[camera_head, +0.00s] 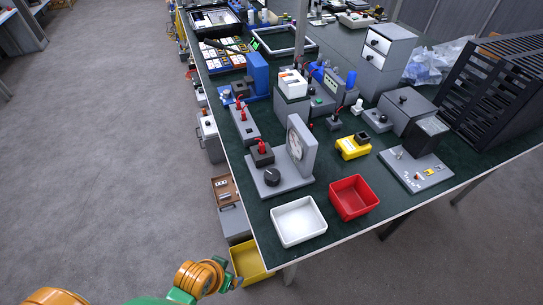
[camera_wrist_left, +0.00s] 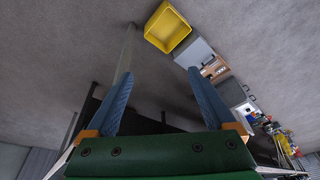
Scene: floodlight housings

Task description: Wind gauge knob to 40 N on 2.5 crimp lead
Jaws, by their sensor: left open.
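The pull gauge (camera_head: 296,146) stands near the front left corner of the green bench, a grey upright with a round dial on a grey base. Its black knob (camera_head: 272,176) is on the base in front of the dial. A dark block with a red-topped part (camera_head: 261,150) sits behind the knob; I cannot make out a crimp lead or the dial reading. My left gripper (camera_wrist_left: 158,92) is open and empty in the left wrist view, its two blue fingers wide apart. In the head view my left arm is low at the bottom, off the bench and far from the knob. My right gripper is not in view.
A white tray (camera_head: 299,221) and a red tray (camera_head: 354,198) stand at the bench's front edge. A yellow bin (camera_head: 250,262) is on the floor below; it also shows in the left wrist view (camera_wrist_left: 167,28).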

